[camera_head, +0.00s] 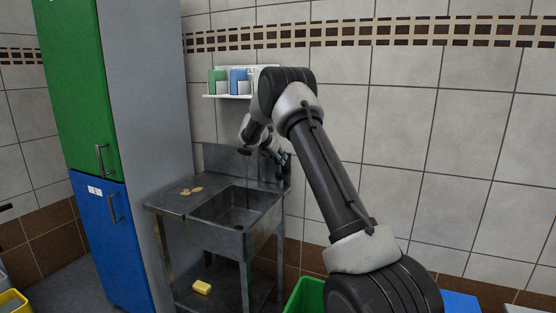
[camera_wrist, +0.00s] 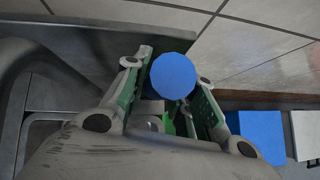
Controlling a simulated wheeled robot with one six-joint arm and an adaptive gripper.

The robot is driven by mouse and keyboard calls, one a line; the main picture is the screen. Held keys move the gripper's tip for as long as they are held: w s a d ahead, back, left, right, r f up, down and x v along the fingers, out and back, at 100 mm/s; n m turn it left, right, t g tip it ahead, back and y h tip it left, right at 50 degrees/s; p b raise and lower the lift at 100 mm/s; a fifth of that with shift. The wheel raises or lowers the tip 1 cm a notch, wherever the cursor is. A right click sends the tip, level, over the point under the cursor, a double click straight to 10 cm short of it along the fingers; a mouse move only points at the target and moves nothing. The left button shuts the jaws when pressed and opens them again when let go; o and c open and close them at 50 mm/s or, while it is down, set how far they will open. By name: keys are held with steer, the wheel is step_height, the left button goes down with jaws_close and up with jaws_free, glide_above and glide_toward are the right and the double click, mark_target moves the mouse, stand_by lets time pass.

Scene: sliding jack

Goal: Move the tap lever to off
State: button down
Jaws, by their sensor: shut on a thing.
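The tap lever shows in the wrist view as a blue round end (camera_wrist: 173,75) between the two fingers of my gripper (camera_wrist: 176,92). The green-padded fingers are closed in on it from both sides. The rest of the lever is mostly hidden. In the head view, my gripper (camera_head: 280,158) is small and dark at the right back of the metal sink (camera_head: 213,236), in front of its backsplash. The tap spout (camera_head: 245,151) hangs over the basin. I cannot tell clearly whether water runs.
A wall shelf (camera_head: 222,96) with green and blue cups is above the sink. A grey cabinet with green and blue doors (camera_head: 82,120) stands left. A yellow sponge (camera_head: 202,287) lies on the lower shelf. Green (camera_head: 305,297) and blue (camera_head: 460,302) bins stand at the lower right.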

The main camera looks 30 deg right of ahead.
steer(key=shift+r, duration=0.1)
steer(key=c, duration=1.2)
jaws_free()
steer(key=shift+o, duration=0.2)
steer(key=shift+a, duration=0.1)
steer(key=v, duration=1.1)
steer(key=shift+a+r, duration=0.2)
steer(key=shift+r, duration=0.1)
steer(key=shift+s, duration=0.1)
steer(key=shift+c, duration=0.2)
